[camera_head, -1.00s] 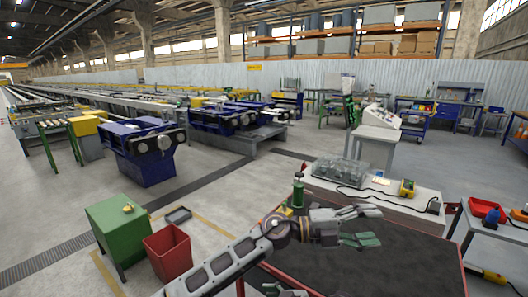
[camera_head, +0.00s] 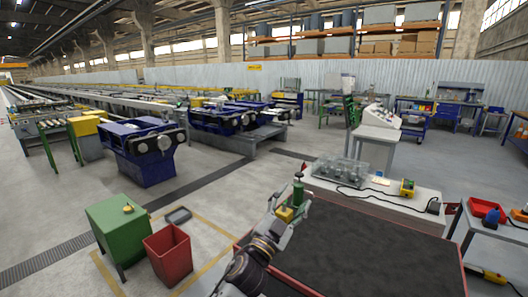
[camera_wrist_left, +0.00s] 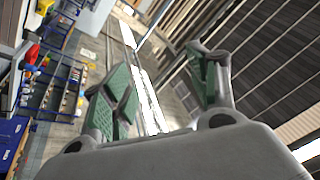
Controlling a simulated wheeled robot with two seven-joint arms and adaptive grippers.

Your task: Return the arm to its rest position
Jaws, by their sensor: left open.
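My left arm comes up from the bottom of the head view. My left gripper (camera_head: 291,198) is open and points away over the far left corner of the dark-topped table (camera_head: 370,250). In the left wrist view the two green-padded fingers (camera_wrist_left: 160,65) stand well apart with nothing between them. My right gripper is in neither current view.
A white bench (camera_head: 415,197) with a clear case (camera_head: 340,172) and a yellow device (camera_head: 407,187) stands beyond the table. A red bin (camera_head: 168,255) and green cabinet (camera_head: 120,228) stand to the left. A grey side table with a red tray (camera_head: 487,210) is at the right.

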